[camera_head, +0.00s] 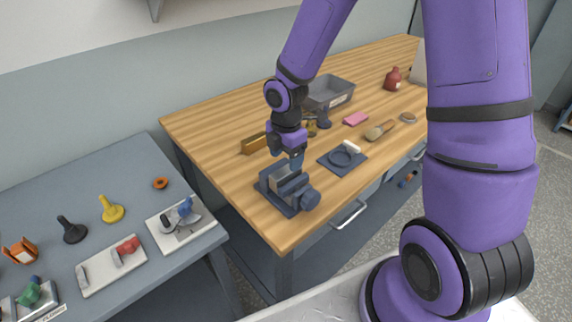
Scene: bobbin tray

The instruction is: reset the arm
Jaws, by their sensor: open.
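My purple arm reaches out over the wooden workbench (232,108). My gripper (293,165) points down, just above a dark blue-grey vise-like block (290,192) near the bench's front left corner. The jaws are small in this view; they look empty, and the block partly blends with them. I cannot tell whether the fingertips touch the block.
The bench's left strip is clear.

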